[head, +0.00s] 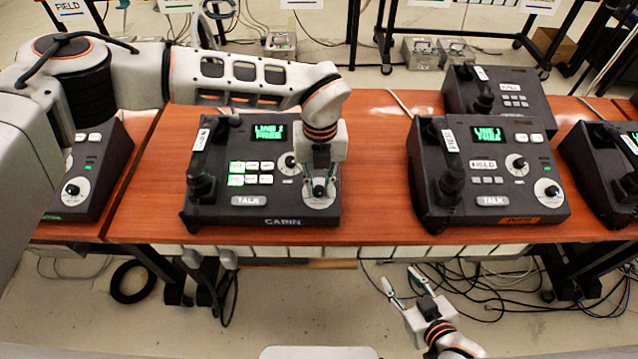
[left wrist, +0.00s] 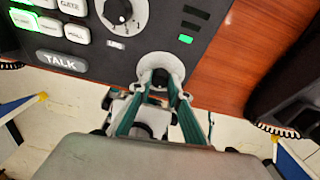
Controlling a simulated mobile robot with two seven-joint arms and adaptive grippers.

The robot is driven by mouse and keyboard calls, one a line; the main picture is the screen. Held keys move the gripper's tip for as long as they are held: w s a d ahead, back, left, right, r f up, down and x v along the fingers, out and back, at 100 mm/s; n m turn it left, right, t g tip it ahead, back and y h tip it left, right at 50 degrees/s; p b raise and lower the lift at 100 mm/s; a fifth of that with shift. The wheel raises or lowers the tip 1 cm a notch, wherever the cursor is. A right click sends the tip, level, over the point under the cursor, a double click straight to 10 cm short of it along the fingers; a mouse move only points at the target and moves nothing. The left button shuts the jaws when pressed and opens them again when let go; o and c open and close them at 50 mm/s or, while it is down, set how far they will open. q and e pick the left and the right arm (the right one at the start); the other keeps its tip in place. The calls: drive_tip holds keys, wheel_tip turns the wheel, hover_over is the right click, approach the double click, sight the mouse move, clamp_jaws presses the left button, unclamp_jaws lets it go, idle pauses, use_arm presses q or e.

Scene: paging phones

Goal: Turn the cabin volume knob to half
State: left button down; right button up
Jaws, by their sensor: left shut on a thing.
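The dark cabin phone unit (head: 215,215), labelled CABIN, sits on the wooden table with its handset (head: 200,172) on its left side. Its lower right knob stands on a white round dial (head: 318,204). My left gripper (head: 319,190) reaches down over this dial, its fingers shut on the knob. In the left wrist view the green-sided fingers (left wrist: 160,92) close around the dark knob (left wrist: 160,76). The pointer's angle and the dial marks are largely hidden. A second knob (left wrist: 117,11) sits higher on the panel, untouched. My right gripper (head: 401,278) is open and empty, in front of the table.
A phone unit with an orange label (head: 520,220) stands to the right, with another unit (head: 515,85) behind it. More units stand at the far left (head: 100,175) and far right (head: 590,160). Bare table (head: 375,150) lies between the cabin unit and its right neighbour.

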use_arm(q)
drive_tip(key=m+b, duration=0.1)
drive_tip(key=m, duration=0.2)
drive_tip(key=shift+d+y, duration=0.15)
drive_tip(key=shift+y, duration=0.25)
drive_tip(key=shift+m+t+y+b, duration=0.35)
drive_tip(key=shift+m+b, duration=0.25)
drive_tip(key=shift+m, duration=1.4)
drive_tip(key=c, duration=1.9)
unclamp_jaws()
drive_tip(key=r, duration=0.4)
drive_tip(key=d+r, duration=0.1)
drive_tip(key=r, duration=0.3)
drive_tip(key=d+r, duration=0.1)
drive_tip(key=r, duration=0.3)
drive_tip(key=shift+s, duration=0.4)
drive_tip(key=shift+f, duration=0.1)
